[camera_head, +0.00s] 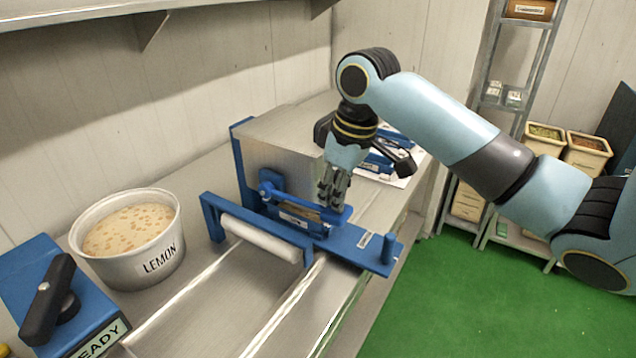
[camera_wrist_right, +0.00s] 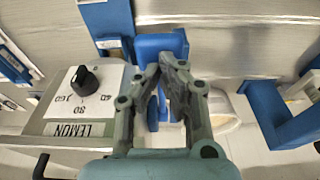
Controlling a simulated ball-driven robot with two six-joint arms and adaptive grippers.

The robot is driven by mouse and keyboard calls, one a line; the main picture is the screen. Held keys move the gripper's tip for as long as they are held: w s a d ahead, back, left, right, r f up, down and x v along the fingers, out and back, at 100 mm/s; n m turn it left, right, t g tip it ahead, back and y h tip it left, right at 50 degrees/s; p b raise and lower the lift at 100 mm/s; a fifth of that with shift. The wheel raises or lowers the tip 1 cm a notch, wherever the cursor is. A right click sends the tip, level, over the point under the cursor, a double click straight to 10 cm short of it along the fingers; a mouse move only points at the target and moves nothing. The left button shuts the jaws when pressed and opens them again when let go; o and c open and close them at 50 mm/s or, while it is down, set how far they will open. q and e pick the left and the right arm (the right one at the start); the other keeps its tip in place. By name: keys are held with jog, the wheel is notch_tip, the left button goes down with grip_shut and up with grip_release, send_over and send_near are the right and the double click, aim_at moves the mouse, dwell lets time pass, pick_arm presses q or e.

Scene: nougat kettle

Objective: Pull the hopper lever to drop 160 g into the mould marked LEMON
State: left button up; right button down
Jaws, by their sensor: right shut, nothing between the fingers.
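A round white tub marked LEMON (camera_head: 162,259) stands at the left in the head view, filled with a pale mass dotted with brown bits. My right gripper (camera_head: 331,204) points down in front of a steel box with blue fittings (camera_head: 280,145). It is shut and empty. In the wrist view my right gripper (camera_wrist_right: 167,64) has its fingertips together in front of a blue upright part (camera_wrist_right: 160,44); I cannot tell whether they touch it or whether it is the hopper lever. A dial with a black knob (camera_wrist_right: 84,78) sits above a LEMON label (camera_wrist_right: 80,129). My left gripper is out of view.
A blue frame with a white roller (camera_head: 262,239) stands on the steel bench. A blue box with a black handle (camera_head: 47,300) and a partly cut-off label is at the lower left. A shelf rack (camera_head: 497,95) stands behind my right arm. Green floor (camera_head: 450,305) is open at right.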

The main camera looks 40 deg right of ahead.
jog(key=shift+r, duration=1.1)
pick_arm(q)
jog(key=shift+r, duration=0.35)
pick_arm(e)
notch_tip(320, 180, up, 6)
jog(key=shift+s, duration=0.1)
